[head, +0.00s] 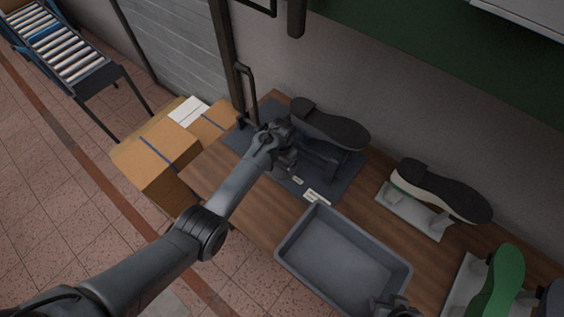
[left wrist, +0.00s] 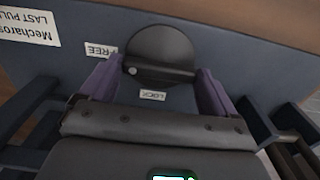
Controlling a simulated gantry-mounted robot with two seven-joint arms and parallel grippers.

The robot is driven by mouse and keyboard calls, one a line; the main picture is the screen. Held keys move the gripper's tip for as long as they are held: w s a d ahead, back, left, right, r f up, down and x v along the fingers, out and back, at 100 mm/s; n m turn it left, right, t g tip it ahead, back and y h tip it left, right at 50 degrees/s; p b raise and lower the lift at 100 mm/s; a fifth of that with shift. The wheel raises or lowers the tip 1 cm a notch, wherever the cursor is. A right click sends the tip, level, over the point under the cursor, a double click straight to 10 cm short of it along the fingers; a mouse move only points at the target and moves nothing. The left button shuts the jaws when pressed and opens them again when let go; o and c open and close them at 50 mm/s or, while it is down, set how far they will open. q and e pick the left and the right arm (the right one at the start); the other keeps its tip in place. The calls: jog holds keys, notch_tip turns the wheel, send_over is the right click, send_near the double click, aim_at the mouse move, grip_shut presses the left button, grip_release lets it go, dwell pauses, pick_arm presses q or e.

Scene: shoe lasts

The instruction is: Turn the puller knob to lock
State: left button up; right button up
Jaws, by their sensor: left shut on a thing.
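The puller knob (left wrist: 160,50) is a dark round disc with a raised bar, seen in the left wrist view. My left gripper (left wrist: 158,84) has its purple fingers on either side of the knob and is shut on it. A white dot on the bar is at its left end, toward the FREE label (left wrist: 101,51). The LOCK label (left wrist: 153,95) is below the knob. In the head view my left gripper (head: 284,160) is at the puller's dark base plate (head: 342,178) and hides the knob. A dark shoe sole (head: 335,128) is above the puller. My right gripper (head: 392,304) is partly visible at the bottom edge.
A grey bin (head: 345,255) stands on the wooden table in front of the puller. A shoe (head: 440,190) on a light stand and a green last (head: 500,280) are at the right. Cardboard boxes (head: 160,150) and a roller conveyor (head: 62,52) are at the left.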

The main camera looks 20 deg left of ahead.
pick_arm(q)
jog(key=shift+r+n, duration=0.1)
jog(key=shift+n, duration=0.2)
jog(key=shift+n+p, duration=0.3)
jog(key=shift+p, duration=0.15)
jog(key=shift+n+p, duration=0.55)
jog(key=shift+n, duration=0.55)
jog(key=n+p, duration=0.1)
jog(key=n, duration=0.3)
jog(key=shift+n, duration=0.3)
jog(key=n, duration=0.4)
jog(key=shift+n, duration=0.3)
jog(key=n, duration=0.4)
jog(key=shift+n, duration=0.3)
jog(key=shift+n+b, duration=0.3)
jog(key=o, duration=0.8)
jog(key=shift+c, duration=0.2)
